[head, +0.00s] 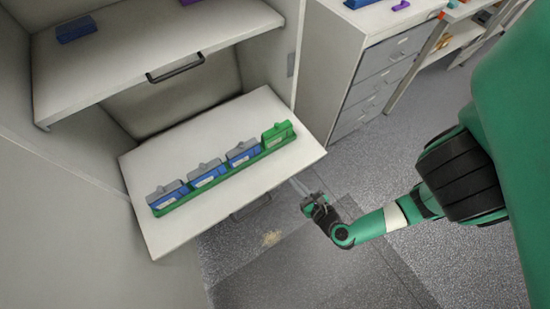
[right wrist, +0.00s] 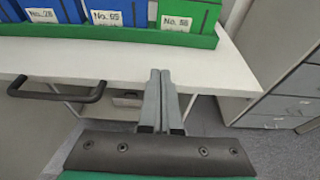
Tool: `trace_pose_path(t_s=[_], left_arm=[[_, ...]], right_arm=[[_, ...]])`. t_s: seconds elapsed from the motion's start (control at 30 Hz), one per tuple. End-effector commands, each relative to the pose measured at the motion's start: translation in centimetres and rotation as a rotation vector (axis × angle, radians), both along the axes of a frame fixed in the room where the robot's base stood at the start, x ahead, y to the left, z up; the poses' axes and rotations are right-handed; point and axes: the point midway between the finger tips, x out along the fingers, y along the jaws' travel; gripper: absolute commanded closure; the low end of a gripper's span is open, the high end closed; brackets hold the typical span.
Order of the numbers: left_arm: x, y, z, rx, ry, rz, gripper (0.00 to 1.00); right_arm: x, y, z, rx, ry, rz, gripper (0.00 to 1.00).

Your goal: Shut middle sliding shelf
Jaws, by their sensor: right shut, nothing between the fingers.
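The middle sliding shelf (head: 222,122) is a pale board pulled out of the cabinet in the head view. Its front edge also shows across the right wrist view (right wrist: 160,62). A dark handle (right wrist: 60,94) hangs below that edge, left of my right gripper. My right gripper (head: 302,188) is shut and empty, close to the front edge near its right end. In the right wrist view the closed fingers (right wrist: 160,75) point toward the edge; I cannot tell whether they touch it. My left gripper is not in view.
A green tray (head: 225,175) with blue and green boxes stands on the shelf. An upper shelf (head: 120,65) with its own handle (head: 176,68) is above, also extended. A grey drawer cabinet (head: 375,75) stands to the right. The floor in front is open.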

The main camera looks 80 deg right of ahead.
Motion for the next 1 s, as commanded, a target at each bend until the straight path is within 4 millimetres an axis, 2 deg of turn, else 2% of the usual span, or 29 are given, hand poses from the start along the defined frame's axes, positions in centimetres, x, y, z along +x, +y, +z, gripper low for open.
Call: trace_pose_path(t_s=[0.47, 0.67, 0.8, 1.0], left_arm=[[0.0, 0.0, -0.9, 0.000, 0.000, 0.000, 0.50], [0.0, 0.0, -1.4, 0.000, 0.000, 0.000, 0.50], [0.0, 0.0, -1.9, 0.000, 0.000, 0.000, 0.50], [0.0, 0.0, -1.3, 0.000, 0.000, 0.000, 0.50]], right_arm=[[2.2, -2.7, -1.1, -0.007, 0.001, -0.008, 1.00], [3.9, -4.4, -1.8, -0.006, -0.001, -0.008, 1.00], [5.7, -6.3, -2.6, -0.008, -0.002, -0.006, 1.00], [7.9, -8.3, -2.4, -0.008, 0.001, -0.001, 1.00]])
